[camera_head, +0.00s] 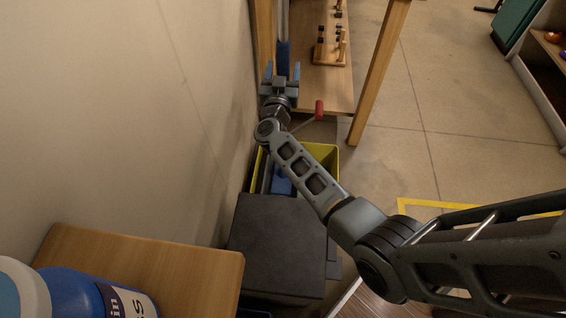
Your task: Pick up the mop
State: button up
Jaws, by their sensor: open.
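A blue and grey upright pole, which looks like the mop's handle (283,52), shows at the top of the view beside the wooden shelf. Its lower part is hidden behind my gripper and arm, and no mop head can be made out clearly. My gripper (282,71) is open, with one blue-tipped finger on each side of the pole's line. I cannot tell whether the pole is between the fingers or beyond them, and no contact shows.
A yellow bucket (325,158) with blue parts inside and a red-gripped lever (319,110) stands below my arm. A black box (275,245) is nearer. A wall (130,110) is close on the left; a wooden shelf (318,85) is right of the pole.

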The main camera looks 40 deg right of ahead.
jog(key=shift+x, duration=0.9)
grip_shut()
